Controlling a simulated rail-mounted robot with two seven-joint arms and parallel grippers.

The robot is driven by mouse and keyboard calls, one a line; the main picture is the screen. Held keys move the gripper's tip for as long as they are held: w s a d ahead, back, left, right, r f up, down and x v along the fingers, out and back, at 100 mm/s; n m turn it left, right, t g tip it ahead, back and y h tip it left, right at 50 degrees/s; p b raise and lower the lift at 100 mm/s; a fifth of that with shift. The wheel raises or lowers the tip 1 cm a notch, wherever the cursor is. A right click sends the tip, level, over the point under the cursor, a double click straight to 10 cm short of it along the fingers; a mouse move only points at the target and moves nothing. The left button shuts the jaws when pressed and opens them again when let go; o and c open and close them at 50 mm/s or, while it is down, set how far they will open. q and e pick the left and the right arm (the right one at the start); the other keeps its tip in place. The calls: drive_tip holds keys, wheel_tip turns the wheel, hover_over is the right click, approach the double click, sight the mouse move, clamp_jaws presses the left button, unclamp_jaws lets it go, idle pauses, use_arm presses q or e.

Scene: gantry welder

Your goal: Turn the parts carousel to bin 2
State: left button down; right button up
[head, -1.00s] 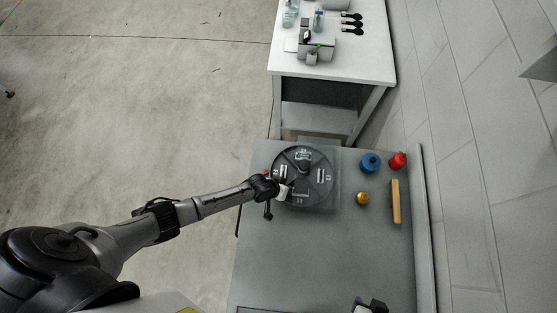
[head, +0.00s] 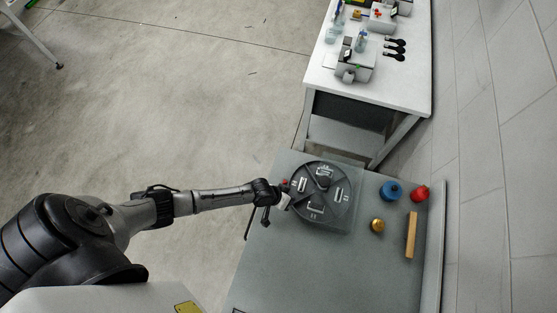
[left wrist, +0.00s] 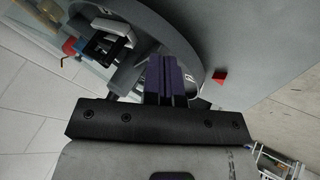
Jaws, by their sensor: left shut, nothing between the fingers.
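The parts carousel (head: 322,192) is a round dark grey tray split into compartments, on the grey table. Pale pieces or labels lie in its compartments; the bin numbers are too small to read surely. My left gripper (head: 286,203) is at the carousel's left rim, shut and empty. In the left wrist view its dark purple fingers (left wrist: 168,78) are together, overlapping the rim of the carousel (left wrist: 150,20); I cannot tell whether they touch it. A small red marker (head: 285,182) is at the carousel's left edge and also shows in the wrist view (left wrist: 219,77). My right gripper is out of view.
A blue knob-like part (head: 390,190), a red one (head: 419,193), a brass one (head: 377,225) and a wooden bar (head: 411,235) lie right of the carousel. A white bench (head: 345,93) with equipment stands behind. The table's front is clear.

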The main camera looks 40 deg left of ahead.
use_arm(q)
drive_tip(key=d+v, duration=0.1)
drive_tip(key=v, duration=0.6)
drive_tip(key=shift+s+r, duration=0.35)
drive_tip(key=shift+s, duration=0.2)
drive_tip(key=shift+a, duration=0.1)
